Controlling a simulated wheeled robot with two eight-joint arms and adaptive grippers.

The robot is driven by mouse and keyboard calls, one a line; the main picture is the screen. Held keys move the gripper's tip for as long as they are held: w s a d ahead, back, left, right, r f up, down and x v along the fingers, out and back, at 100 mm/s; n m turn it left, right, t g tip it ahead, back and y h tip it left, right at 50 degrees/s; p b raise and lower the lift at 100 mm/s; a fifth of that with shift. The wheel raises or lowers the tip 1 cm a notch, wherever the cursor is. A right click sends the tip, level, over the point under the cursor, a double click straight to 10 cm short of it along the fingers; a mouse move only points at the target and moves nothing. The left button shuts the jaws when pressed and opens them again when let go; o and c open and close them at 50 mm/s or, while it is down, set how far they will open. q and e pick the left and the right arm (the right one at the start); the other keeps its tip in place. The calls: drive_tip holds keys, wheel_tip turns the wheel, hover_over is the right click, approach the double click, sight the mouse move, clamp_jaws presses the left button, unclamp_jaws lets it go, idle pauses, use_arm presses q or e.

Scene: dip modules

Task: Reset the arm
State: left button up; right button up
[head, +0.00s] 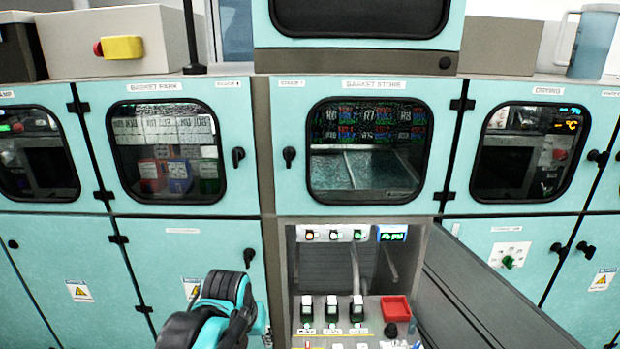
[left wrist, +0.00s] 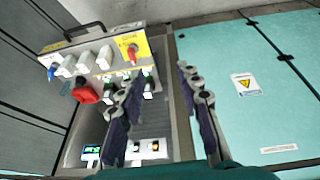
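My left arm (head: 222,308) reaches in at the bottom of the head view, in front of the teal cabinets, left of an open lower bay. Its fingertips cannot be made out there. In the left wrist view my left gripper (left wrist: 160,72) shows two dark fingers spread apart with nothing between them. The open bay's panel lies behind and left of the fingers in that view, and a closed teal door lies to the right. No contact can be made out. My right gripper is in neither view.
The open bay holds several switch modules (head: 332,312), a red tray (head: 395,308) and a row of lights (head: 334,235). Its open door (head: 490,290) stands out on the right. Closed cabinets with black knobs flank it. The wrist view shows a yellow plate (left wrist: 135,50) and white connectors.

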use_arm(q)
drive_tip(key=s+a+f+t, duration=0.1)
drive_tip(key=s+a, duration=0.1)
drive_tip(key=s, duration=0.4)
drive_tip(key=s+a+f+t, duration=0.2)
drive_tip(key=s+a, duration=0.1)
drive_tip(key=s, duration=0.4)
drive_tip(key=shift+a+f, duration=0.2)
drive_tip(key=shift+a, duration=0.1)
